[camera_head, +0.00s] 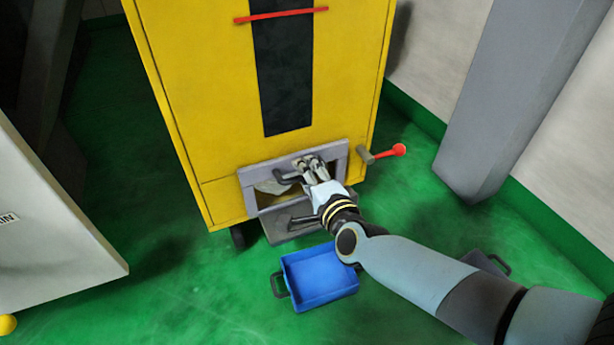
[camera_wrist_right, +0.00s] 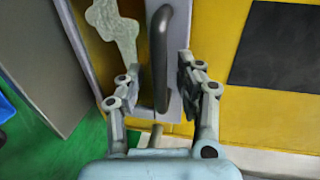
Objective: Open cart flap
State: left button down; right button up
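The yellow cart (camera_head: 190,100) stands upright, with a grey-framed opening (camera_head: 246,190) low in its front. A grey flap panel (camera_head: 280,228) slopes outward below the opening; it shows at the left of the wrist view (camera_wrist_right: 45,60). A dark bar handle (camera_head: 284,177) is at the upper part of the frame. My right gripper (camera_head: 308,163) is at this handle. In the wrist view, the handle (camera_wrist_right: 160,55) lies between the spread fingers of my right gripper (camera_wrist_right: 158,85), with a gap to the right finger. Contact with the left finger is unclear. My left gripper is out of view.
A blue tray (camera_head: 318,278) with dark handles lies on the green floor before the cart, near my right forearm. A red-knobbed lever (camera_head: 396,151) sticks out at the cart's right. A grey pillar (camera_head: 505,100) stands right, a white cabinet (camera_head: 50,230) left.

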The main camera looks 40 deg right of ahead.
grip_shut()
jog(key=shift+f, duration=0.1)
dwell(0.7)
